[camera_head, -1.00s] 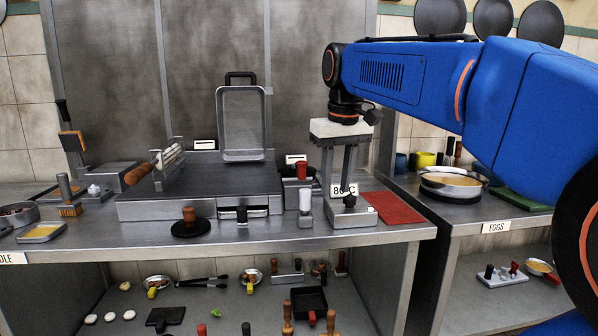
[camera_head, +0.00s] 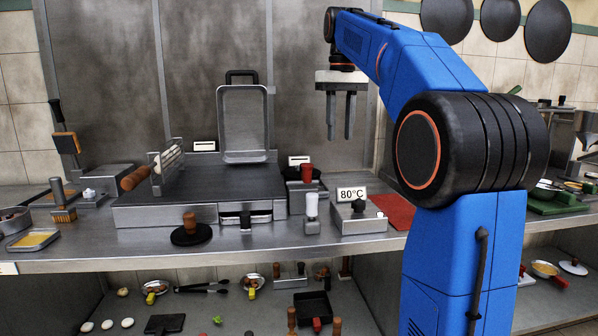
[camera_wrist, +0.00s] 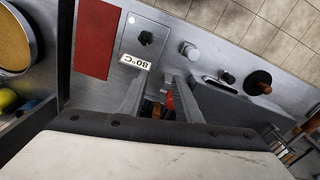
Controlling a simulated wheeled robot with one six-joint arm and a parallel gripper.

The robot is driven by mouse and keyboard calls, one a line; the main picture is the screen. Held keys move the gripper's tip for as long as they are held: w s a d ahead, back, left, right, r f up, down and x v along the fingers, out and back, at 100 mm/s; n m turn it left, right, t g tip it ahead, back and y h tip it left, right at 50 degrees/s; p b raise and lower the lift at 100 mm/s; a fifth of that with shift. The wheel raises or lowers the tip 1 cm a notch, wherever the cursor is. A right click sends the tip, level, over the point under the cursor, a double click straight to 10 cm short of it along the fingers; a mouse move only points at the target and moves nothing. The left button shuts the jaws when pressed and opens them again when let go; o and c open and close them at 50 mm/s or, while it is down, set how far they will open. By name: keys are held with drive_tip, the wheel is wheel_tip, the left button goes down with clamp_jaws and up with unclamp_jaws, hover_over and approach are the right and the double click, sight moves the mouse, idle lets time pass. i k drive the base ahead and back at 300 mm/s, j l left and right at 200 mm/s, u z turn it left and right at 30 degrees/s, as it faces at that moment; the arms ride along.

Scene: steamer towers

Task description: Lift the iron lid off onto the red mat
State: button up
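A black round disc with a brown wooden knob (camera_head: 181,238) lies on the steel counter in front of the griddle; it looks like the iron lid, though I cannot be sure. It also shows at the right of the wrist view (camera_wrist: 254,77). The red mat (camera_head: 393,209) lies flat and bare at the counter's right, partly behind my arm; the wrist view shows it at upper left (camera_wrist: 97,38). My gripper (camera_head: 340,137) is in the air above the back of the counter, right of the griddle, fingers apart and empty. It is well away from the disc.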

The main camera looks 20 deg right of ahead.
sight(293, 173)
drive_tip(key=i, duration=0.85)
